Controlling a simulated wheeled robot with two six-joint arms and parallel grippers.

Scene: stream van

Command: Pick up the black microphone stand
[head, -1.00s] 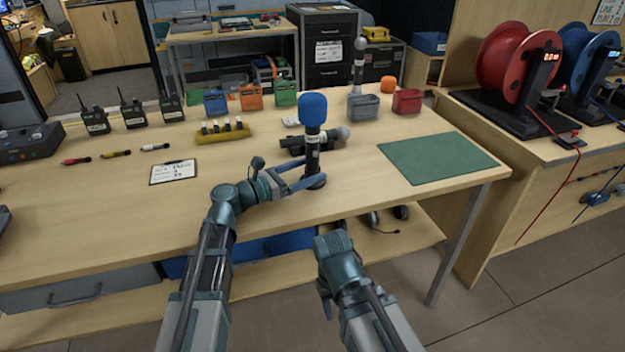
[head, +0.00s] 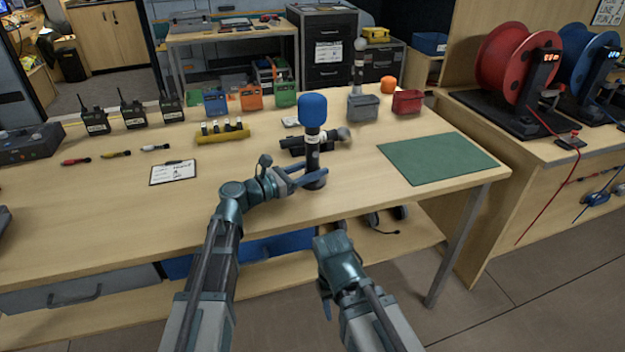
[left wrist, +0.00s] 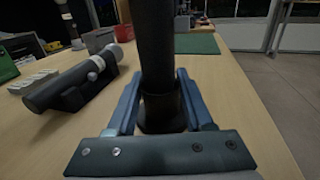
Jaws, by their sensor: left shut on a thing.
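A black microphone (head: 313,157) with a blue foam top (head: 313,109) and a pale band stands upright near the front edge of the wooden table. My left gripper (head: 318,178) is shut around its lower part, with blue fingers on both sides. In the left wrist view the black shaft (left wrist: 156,50) rises between the fingers, with a wider black part (left wrist: 161,112) low down. Its foot looks at table height; I cannot tell if it touches. My right gripper (head: 326,300) hangs in front of the table; its fingers are mostly hidden.
A black cradle (left wrist: 72,98) with a grey-headed microphone lying in it sits just behind. A green mat (head: 438,158) lies to the right and a clipboard (head: 173,172) to the left.

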